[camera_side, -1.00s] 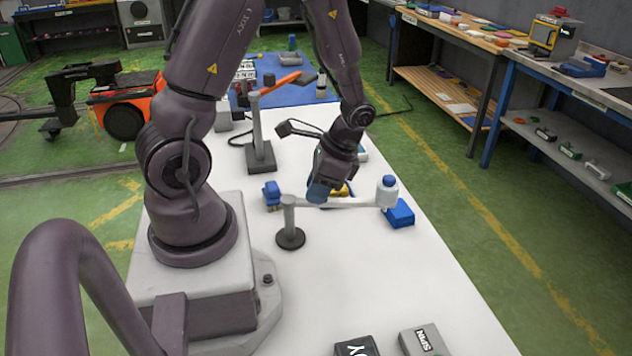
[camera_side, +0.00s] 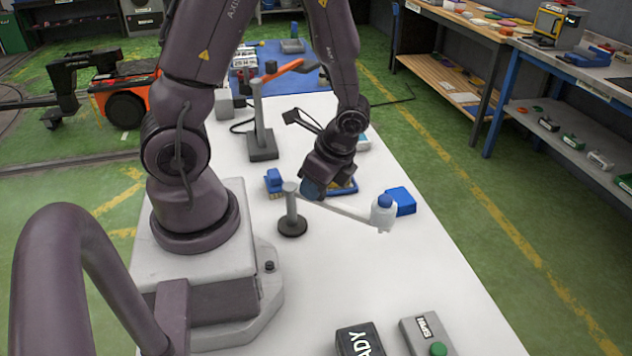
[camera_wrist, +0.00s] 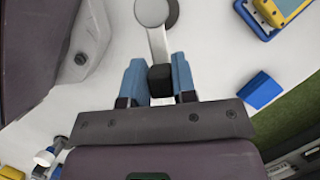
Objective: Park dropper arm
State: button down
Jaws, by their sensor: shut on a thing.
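The dropper arm is a white bar (camera_side: 345,208) on a slim grey post (camera_side: 291,212) with a round dark foot. A white bottle with a blue cap (camera_side: 383,212) sits at its outer end. My gripper (camera_side: 312,190) is low at the bar, close to the post. In the wrist view my gripper's blue fingers (camera_wrist: 159,82) are closed on either side of a black grip (camera_wrist: 161,78) on the bar. The post's top (camera_wrist: 153,10) shows above them. My gripper hides the bar's outer part there.
A blue block (camera_side: 403,200) stands just behind the bottle, and it also shows in the wrist view (camera_wrist: 260,90). A blue-yellow tray (camera_side: 346,188) lies behind the bar. A stand with an orange arm (camera_side: 262,125) is farther back. Labelled boxes (camera_side: 427,336) are in front; white table between is clear.

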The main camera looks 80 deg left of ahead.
dwell(0.3)
jog(key=c, duration=0.9)
grip_release()
jog(key=shift+r, duration=0.1)
jog(key=v, duration=1.2)
jog(key=shift+w+d+r, duration=0.15)
jog(key=shift+d+r, duration=0.05)
jog(key=shift+r, duration=0.15)
notch_tip(320, 180, up, 6)
jog(key=n+t+h, duration=0.2)
jog(key=n+t, duration=0.3)
jog(key=n, duration=0.3)
send_over(339, 207)
jog(key=s+d, duration=0.2)
jog(key=d, duration=0.2)
jog(key=r+t, duration=0.1)
jog(key=s+r+t, duration=0.1)
jog(key=r, duration=0.1)
jog(key=s+d+r+t+h, duration=0.1)
jog(key=r, duration=0.1)
jog(key=shift+d+r+n+t, duration=0.1)
jog(key=shift+r+n+t, duration=0.1)
jog(key=shift+n+t, duration=0.15)
